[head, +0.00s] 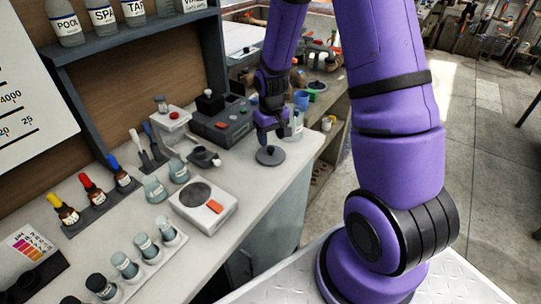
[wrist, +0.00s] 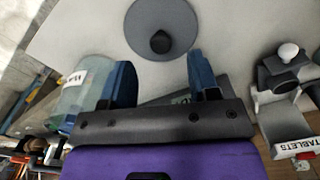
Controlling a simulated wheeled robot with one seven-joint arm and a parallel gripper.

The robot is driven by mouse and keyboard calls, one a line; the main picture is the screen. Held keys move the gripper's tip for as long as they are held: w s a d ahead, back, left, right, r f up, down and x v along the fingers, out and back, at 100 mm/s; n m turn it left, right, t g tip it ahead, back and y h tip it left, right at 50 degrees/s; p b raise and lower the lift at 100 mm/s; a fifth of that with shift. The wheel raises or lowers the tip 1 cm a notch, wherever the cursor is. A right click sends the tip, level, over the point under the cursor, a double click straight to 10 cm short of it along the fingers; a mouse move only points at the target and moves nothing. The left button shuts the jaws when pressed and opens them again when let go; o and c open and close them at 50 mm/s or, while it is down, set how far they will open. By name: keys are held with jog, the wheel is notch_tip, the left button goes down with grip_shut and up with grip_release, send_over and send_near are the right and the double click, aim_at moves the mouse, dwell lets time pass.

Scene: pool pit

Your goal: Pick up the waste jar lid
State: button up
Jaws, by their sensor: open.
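The waste jar lid is a dark grey round disc with a black knob at its centre. It lies flat on the bench top in the head view (head: 270,156) and shows whole near the top of the wrist view (wrist: 162,18). My gripper (wrist: 160,80) is open, its two blue fingers apart with nothing between them. In the head view my gripper (head: 269,135) is just above and behind the lid, apart from it. A clear jar (wrist: 88,92) stands beside the left finger in the wrist view, and behind my gripper in the head view (head: 296,123).
A dark grey device (head: 222,122) stands left of my gripper. A white scale (head: 203,203) with a dark round plate sits nearer on the bench. Small glass beakers (head: 155,190) stand left of it. The bench's right edge is close to the lid. The bench between lid and scale is clear.

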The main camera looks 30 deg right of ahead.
aim_at(271, 148)
notch_tip(271, 148, down, 5)
jog(key=shift+w+r, duration=0.1)
jog(key=shift+w, duration=0.05)
jog(key=c, duration=1)
